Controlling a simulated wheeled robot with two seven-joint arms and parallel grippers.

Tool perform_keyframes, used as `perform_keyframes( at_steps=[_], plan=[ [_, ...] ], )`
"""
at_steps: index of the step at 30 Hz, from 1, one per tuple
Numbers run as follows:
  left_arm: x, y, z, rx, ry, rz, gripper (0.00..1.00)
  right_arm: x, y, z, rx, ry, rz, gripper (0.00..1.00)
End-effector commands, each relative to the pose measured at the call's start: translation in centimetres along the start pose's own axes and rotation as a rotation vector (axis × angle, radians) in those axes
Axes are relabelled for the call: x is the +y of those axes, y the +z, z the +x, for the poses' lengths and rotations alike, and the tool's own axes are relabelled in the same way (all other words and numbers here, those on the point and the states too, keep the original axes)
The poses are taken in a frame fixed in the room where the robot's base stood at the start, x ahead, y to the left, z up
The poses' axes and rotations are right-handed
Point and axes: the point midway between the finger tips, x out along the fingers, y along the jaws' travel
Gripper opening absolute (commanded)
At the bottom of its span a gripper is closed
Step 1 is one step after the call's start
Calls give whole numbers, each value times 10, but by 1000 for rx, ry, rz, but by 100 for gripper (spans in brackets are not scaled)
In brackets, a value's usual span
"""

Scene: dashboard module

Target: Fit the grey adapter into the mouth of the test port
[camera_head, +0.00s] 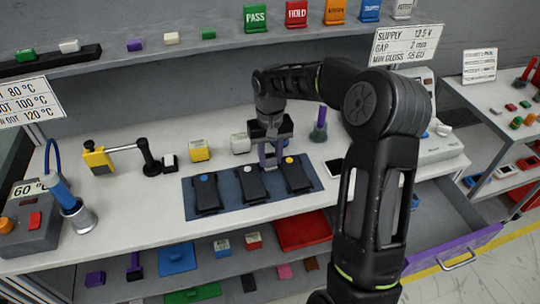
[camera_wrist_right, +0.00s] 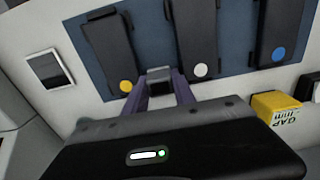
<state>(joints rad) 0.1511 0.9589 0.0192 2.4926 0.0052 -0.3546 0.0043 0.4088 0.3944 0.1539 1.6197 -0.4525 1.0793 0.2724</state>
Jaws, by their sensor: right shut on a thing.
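My right gripper (camera_head: 269,163) is over the far edge of the blue mat (camera_head: 226,204), between the white-dotted and yellow-dotted black modules. In the right wrist view its two purple fingers (camera_wrist_right: 160,90) are shut on a small grey block, which looks like the grey adapter (camera_wrist_right: 159,74). The block is at the fingertips; whether it touches the mat cannot be told. I cannot pick out the mouth of the test port for certain. A grey bench unit (camera_head: 437,149) stands at the right, partly hidden behind my right arm. My left gripper is not in view.
Black modules with blue (camera_head: 206,194), white (camera_head: 251,184) and yellow (camera_head: 295,174) dots lie on the mat. A drawer (camera_head: 455,245) is open at lower right.

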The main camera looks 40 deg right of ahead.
Motion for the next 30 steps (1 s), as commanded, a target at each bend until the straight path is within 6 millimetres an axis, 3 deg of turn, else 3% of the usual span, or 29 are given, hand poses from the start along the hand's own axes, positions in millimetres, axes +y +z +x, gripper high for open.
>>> perform_keyframes(
  at_steps=[6,7,14,23,30],
  plan=[
    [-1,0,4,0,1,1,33,0,0,4,0,0,0,0],
    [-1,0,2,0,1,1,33,0,0,3,1,0,0,34],
    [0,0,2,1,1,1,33,0,0,3,0,0,0,52],
    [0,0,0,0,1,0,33,0,0,1,1,0,0,53],
    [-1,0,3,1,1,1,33,0,-2,-21,5,1,0,53]
  ],
)
